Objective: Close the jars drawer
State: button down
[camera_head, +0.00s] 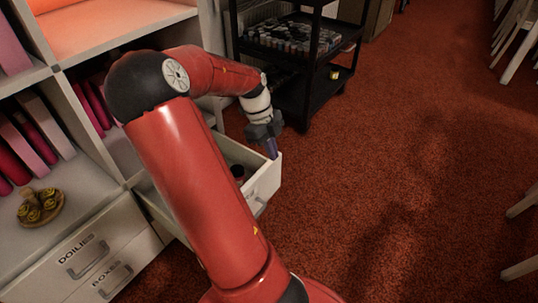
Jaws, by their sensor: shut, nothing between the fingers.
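An open drawer (264,187) sticks out from the white cabinet, and I see its white front panel and part of its inside. My red arm covers much of the drawer, and no label on it can be read. A dark round thing (238,172) lies inside it. My gripper (271,150) is shut and empty, pointing down at the far end of the drawer front, close to its top edge. I cannot tell whether the fingers touch the panel.
Shelves above hold pink books (22,148) and a round tray (40,222) with small yellow things. A black cart (310,85) stands behind the drawer. Red carpet (400,190) is clear to the right.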

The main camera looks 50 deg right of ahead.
notch_tip(320, 180, down, 8)
jog(key=w+b, duration=0.1)
jog(key=b, duration=0.1)
jog(key=shift+w, duration=0.15)
jog(key=shift+r, duration=0.1)
dwell(0.3)
